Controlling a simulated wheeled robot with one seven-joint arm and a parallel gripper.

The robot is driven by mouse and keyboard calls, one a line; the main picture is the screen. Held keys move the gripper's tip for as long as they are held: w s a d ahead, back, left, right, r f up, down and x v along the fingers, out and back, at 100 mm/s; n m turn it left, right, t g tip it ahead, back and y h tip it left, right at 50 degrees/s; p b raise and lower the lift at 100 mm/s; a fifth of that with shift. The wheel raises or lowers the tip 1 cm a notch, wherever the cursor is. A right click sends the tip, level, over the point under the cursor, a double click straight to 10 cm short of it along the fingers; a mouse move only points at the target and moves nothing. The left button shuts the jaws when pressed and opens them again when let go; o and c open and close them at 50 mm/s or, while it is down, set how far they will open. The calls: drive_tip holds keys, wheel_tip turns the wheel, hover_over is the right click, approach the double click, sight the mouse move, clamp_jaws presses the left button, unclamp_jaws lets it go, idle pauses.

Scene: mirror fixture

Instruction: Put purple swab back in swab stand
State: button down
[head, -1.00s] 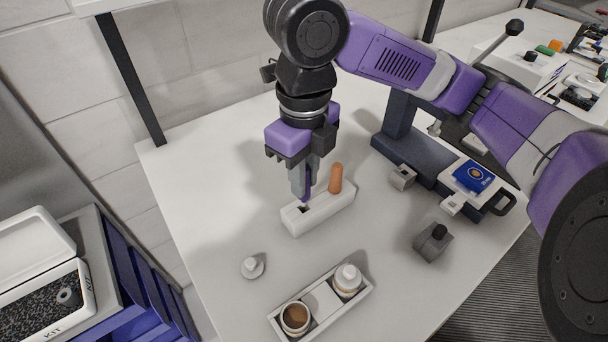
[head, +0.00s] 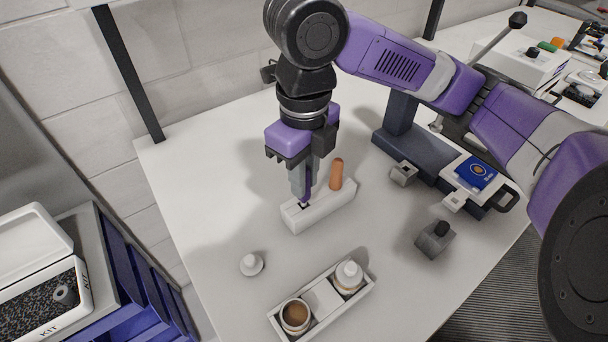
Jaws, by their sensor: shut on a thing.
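My gripper (head: 303,190) points down over the left end of the white swab stand (head: 322,212). It is shut on the purple swab (head: 306,194), which is mostly hidden between the fingers. The swab's lower end is right at the dark slot in the stand's top; I cannot tell how deep it sits in it. An orange swab (head: 337,173) stands upright in the right part of the same stand, close to my fingers.
A white tray (head: 276,323) with an open brown-filled jar (head: 295,316) and a capped jar (head: 348,275) lies in front. A loose white lid (head: 251,264) is at left. A grey block (head: 435,239) and a dark fixture with a blue packet (head: 476,173) are at right.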

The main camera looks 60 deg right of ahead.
drive_tip(key=shift+f+b, duration=1.05)
drive_tip(key=shift+f, duration=0.2)
idle(0.3)
drive_tip(key=c, duration=1.3)
unclamp_jaws()
drive_tip(key=shift+o, duration=0.2)
drive_tip(key=shift+r, duration=0.2)
wheel_tip(320, 180, up, 8)
drive_tip(key=p, duration=0.6)
drive_tip(key=shift+f+p, duration=0.25)
drive_tip(key=shift+p, duration=0.05)
